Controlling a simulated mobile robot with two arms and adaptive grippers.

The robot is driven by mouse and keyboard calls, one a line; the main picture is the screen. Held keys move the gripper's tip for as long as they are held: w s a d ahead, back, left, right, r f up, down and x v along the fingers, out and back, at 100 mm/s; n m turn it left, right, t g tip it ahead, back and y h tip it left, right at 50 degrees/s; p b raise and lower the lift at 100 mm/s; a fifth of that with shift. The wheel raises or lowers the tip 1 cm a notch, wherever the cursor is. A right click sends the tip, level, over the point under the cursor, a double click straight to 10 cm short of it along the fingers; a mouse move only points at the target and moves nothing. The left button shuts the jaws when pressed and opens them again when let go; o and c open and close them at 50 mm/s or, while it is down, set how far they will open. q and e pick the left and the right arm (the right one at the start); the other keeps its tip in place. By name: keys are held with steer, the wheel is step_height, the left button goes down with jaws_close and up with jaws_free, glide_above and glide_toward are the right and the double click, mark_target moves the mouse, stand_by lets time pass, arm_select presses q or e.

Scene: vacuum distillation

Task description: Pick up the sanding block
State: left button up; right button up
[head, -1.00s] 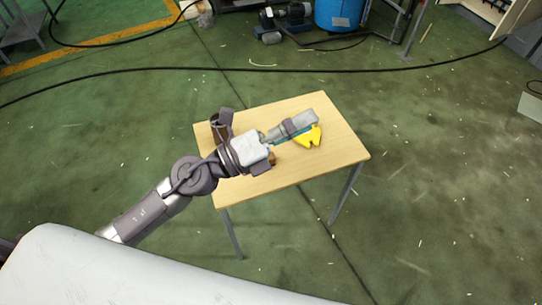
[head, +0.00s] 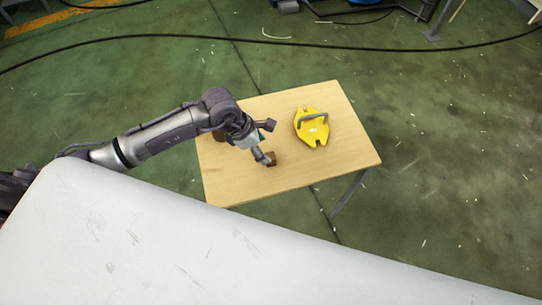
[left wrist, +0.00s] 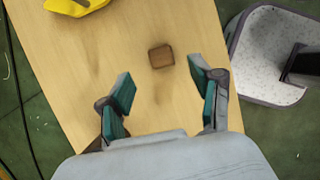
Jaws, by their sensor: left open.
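The sanding block is a small brown block (head: 271,159) on the wooden table. It also shows in the left wrist view (left wrist: 161,56), lying flat, just beyond the fingertips and roughly centred between them. My left gripper (head: 264,156) is over the table beside the block, pointing down. In the left wrist view its two teal-padded fingers (left wrist: 163,84) are spread wide with nothing between them. In the head view the gripper partly hides the block. My right gripper is in neither view.
A yellow tool with a grey handle (head: 311,128) lies on the table to the right of the block. The wooden table (head: 345,150) is bare at its right and front. A black cable (head: 340,44) crosses the green floor behind.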

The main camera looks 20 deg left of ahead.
mark_target(270, 155)
arm_select(q)
steer(key=shift+x, duration=1.05)
steer(key=x, duration=0.3)
steer(key=shift+d+f, duration=0.25)
steer(key=shift+f, duration=0.1)
steer(key=shift+w+f+p, duration=0.1)
steer(key=shift+f+p, duration=0.2)
steer(key=shift+d, duration=0.1)
jaws_close()
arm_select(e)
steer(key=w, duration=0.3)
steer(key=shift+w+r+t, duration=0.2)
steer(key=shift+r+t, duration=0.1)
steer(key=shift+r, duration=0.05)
